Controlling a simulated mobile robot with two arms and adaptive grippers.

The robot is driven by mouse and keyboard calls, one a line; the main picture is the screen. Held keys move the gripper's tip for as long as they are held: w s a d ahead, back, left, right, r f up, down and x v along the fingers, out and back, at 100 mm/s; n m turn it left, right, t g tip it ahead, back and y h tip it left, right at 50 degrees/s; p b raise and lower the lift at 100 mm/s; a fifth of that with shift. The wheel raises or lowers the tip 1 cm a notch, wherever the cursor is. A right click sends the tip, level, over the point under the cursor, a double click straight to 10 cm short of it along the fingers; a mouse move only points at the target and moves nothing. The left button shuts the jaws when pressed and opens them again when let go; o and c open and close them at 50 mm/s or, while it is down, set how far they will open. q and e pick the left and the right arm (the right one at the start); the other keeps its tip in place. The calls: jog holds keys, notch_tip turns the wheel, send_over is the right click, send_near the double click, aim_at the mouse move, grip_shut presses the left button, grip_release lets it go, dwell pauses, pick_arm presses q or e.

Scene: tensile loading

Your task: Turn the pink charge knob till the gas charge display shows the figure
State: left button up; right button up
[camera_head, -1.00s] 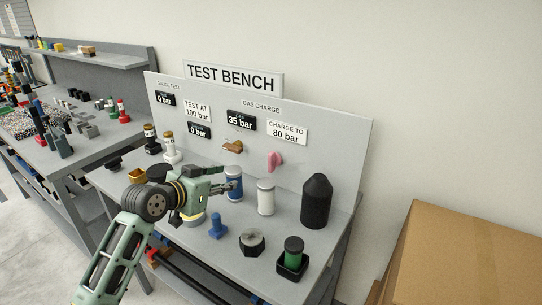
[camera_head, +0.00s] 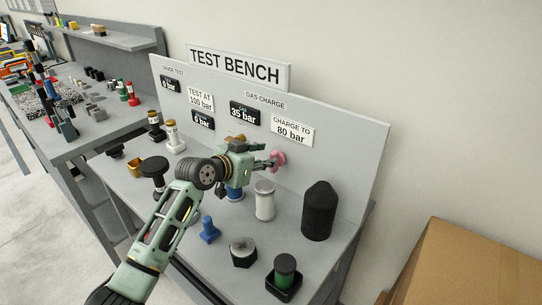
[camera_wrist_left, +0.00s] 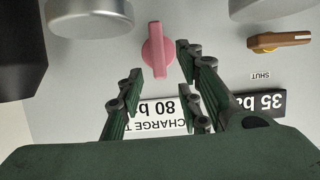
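The pink charge knob (camera_head: 279,158) is on the upright panel below the "charge to 80 bar" label (camera_head: 291,130). The gas charge display (camera_head: 245,114) reads 35 bar. My left gripper (camera_head: 270,163) is at the knob, pointing at the panel. In the left wrist view, which is upside down, the knob (camera_wrist_left: 157,50) has a long grip bar standing nearly upright in the picture. The open fingers (camera_wrist_left: 160,70) are spread to either side of it, with gaps; I cannot tell how deep they reach. My right gripper is not in view.
A brass lever (camera_wrist_left: 279,40) marked "shut" is beside the knob. A cardboard box (camera_head: 460,265) is at the right.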

pick_arm(q)
jog(key=x, duration=0.4)
jog(key=shift+s, duration=0.1)
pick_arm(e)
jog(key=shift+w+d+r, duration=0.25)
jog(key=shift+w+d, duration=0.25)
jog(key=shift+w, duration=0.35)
pick_arm(q)
grip_shut()
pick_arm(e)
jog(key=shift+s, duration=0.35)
